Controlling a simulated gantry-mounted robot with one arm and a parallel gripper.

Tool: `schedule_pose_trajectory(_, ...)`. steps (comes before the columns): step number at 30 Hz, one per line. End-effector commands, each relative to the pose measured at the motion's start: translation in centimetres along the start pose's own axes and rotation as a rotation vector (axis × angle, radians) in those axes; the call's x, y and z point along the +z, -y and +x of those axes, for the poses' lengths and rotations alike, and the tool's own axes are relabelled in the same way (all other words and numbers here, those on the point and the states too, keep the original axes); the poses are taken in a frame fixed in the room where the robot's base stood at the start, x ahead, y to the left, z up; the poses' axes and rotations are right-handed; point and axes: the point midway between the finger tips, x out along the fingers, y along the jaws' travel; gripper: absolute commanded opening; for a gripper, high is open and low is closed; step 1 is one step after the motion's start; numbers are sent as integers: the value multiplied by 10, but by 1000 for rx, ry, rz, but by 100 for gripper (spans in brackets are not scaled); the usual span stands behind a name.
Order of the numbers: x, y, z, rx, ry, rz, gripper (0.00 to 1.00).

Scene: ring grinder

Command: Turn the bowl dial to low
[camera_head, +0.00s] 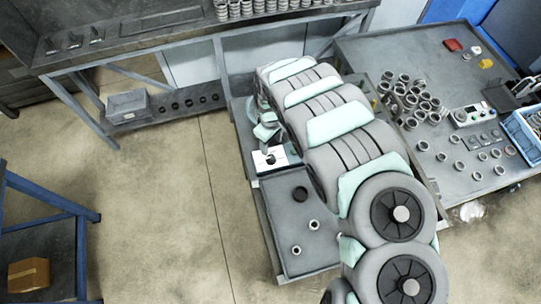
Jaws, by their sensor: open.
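My gripper (267,147) is small in view at the far end of my arm, pointing down just above a white-topped box (262,167) on the left bench. Its jaws are open. A small dark shape on the box's top lies under the gripper; I cannot tell whether it is a dial or a fingertip. A light control box (472,115) with small knobs stands on the right bench, apart from the gripper. No dial marking or setting is legible. My arm hides part of the left bench.
A grey tray (283,235) with a dark ring and two metal rings lies in front of the white-topped box. Several metal rings (412,95) crowd the right bench, beside a blue crate (522,138). A long bench (170,45) stands behind.

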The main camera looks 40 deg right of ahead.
Motion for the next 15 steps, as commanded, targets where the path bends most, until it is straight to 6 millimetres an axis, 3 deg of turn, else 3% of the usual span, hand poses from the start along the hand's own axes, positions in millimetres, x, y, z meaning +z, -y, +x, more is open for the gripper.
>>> schedule_pose_trajectory(15, -2, 3, 69, -6, -3, 1, 54)
